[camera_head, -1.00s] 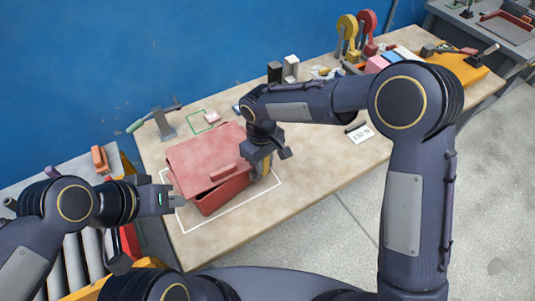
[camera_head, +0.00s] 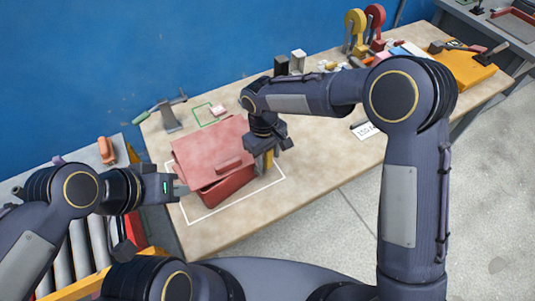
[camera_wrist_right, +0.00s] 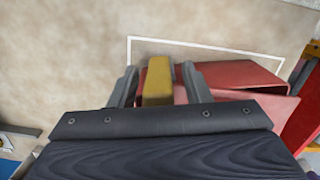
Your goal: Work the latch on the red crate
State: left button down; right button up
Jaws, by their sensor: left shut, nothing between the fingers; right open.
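The red crate (camera_head: 228,190) stands on the table with its red lid (camera_head: 205,150) tilted, leaving a dark gap below the lid's edge. The crate also shows in the right wrist view (camera_wrist_right: 245,72). A yellow latch piece (camera_head: 268,160) stands at the crate's right side. In the right wrist view the yellow piece (camera_wrist_right: 158,80) lies between the fingers of my right gripper (camera_wrist_right: 158,88), which is open around it. My left gripper (camera_head: 181,189) is shut and empty at the crate's left side; whether it touches the crate I cannot tell.
A white outline (camera_head: 232,203) surrounds the crate on the table. Behind it are a green-outlined square (camera_head: 205,117) and a tool with a green handle (camera_head: 143,117). Dark and white blocks (camera_head: 298,60) stand farther back. The table right of the crate is mostly clear.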

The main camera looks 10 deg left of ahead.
notch_tip(320, 180, up, 8)
jog(key=b, duration=0.1)
jog(key=shift+w+a, duration=0.25)
jog(key=shift+a, duration=0.05)
jog(key=shift+f, duration=0.15)
dwell(0.6)
